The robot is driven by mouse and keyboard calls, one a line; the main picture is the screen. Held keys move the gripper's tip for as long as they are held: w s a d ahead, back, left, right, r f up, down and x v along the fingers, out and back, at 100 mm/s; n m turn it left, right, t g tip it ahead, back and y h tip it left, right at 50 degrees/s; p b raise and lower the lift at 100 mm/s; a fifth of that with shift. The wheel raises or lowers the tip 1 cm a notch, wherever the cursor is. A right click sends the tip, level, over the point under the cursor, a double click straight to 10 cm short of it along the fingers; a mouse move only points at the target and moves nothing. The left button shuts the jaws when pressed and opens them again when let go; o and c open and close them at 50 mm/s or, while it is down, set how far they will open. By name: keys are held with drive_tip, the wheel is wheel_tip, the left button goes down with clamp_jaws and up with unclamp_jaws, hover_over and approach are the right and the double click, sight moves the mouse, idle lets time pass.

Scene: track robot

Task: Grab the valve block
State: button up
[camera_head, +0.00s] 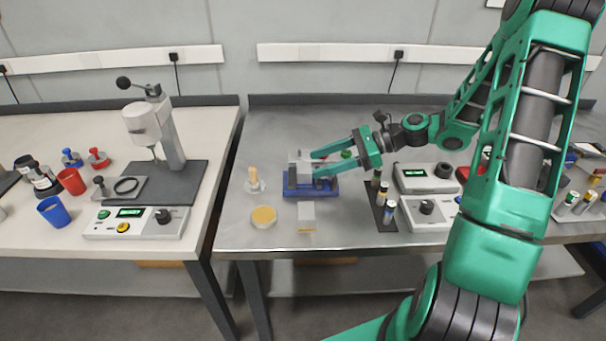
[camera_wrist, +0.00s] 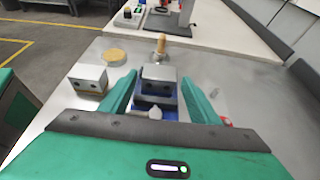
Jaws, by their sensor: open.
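A grey metal block (camera_head: 299,170), seemingly the valve block, sits in a blue vise-like fixture (camera_head: 305,190) on the steel table. My gripper (camera_head: 314,165) is open and reaches in from the right at the block. In the wrist view, the block (camera_wrist: 158,82) stands between my two green fingers (camera_wrist: 159,88), with a visible gap on both sides. Its front face shows small dark holes. A second similar grey block (camera_head: 306,212) lies loose in front of the fixture; in the wrist view (camera_wrist: 88,79) it is left of my fingers, outside them.
A wooden-handled tool (camera_head: 254,180) stands left of the fixture, with a round tan disc (camera_head: 264,216) in front. Right of it are a dark rack of small cylinders (camera_head: 384,203) and grey control boxes (camera_head: 424,178). A white bench (camera_head: 60,130) with a press stands farther left.

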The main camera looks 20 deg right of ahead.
sight(306, 167)
drive_tip(key=x, duration=0.5)
drive_tip(key=c, duration=1)
drive_tip(key=shift+c, duration=0.2)
drive_tip(key=shift+r, duration=0.1)
